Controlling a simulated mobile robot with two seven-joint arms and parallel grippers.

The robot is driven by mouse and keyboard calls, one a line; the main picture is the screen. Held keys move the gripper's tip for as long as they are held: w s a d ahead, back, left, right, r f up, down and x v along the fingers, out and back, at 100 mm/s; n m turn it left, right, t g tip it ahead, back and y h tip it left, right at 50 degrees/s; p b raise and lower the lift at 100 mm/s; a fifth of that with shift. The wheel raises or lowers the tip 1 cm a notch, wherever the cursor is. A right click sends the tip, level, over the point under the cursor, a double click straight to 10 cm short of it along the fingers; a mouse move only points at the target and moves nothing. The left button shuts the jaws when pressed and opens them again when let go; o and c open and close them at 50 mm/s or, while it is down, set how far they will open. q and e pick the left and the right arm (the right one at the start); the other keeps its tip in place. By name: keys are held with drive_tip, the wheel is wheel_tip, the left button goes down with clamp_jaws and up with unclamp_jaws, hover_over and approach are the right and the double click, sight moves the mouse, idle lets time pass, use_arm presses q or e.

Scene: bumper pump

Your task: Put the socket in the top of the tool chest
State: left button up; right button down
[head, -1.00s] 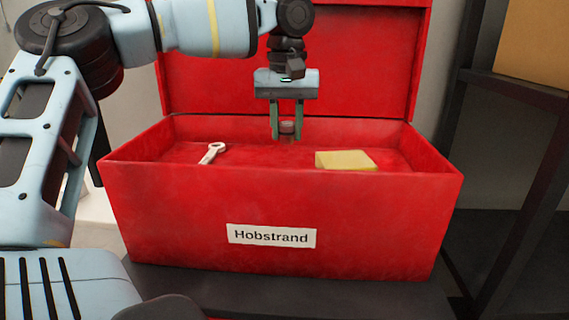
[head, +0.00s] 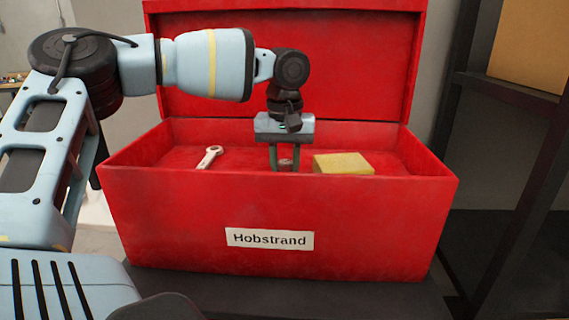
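The red tool chest (head: 270,205) stands open in front of me, with its lid (head: 340,60) raised at the back and a "Hobstrand" label on its front. My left gripper (head: 285,165) reaches down into the open top of the chest, near its middle. The socket (head: 286,162), a small grey metal piece, is between its two fingers, which appear shut on it. The chest's front rim is close below the fingertips in the picture, so I cannot tell whether the socket touches the chest floor. My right gripper is not in view.
In the chest top, a pale wrench (head: 209,157) lies left of the gripper and a yellow sponge-like block (head: 343,163) lies to its right. A dark shelf frame (head: 505,160) stands at the right, with a tan box (head: 533,45) on it.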

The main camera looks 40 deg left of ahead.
sight(285, 162)
use_arm(q)
drive_tip(key=shift+f, duration=0.15)
drive_tip(key=o, duration=1)
drive_tip(key=shift+o, duration=0.2)
wheel_tip(285, 162, up, 12)
drive_tip(key=shift+r+b, duration=0.2)
drive_tip(key=shift+b, duration=0.1)
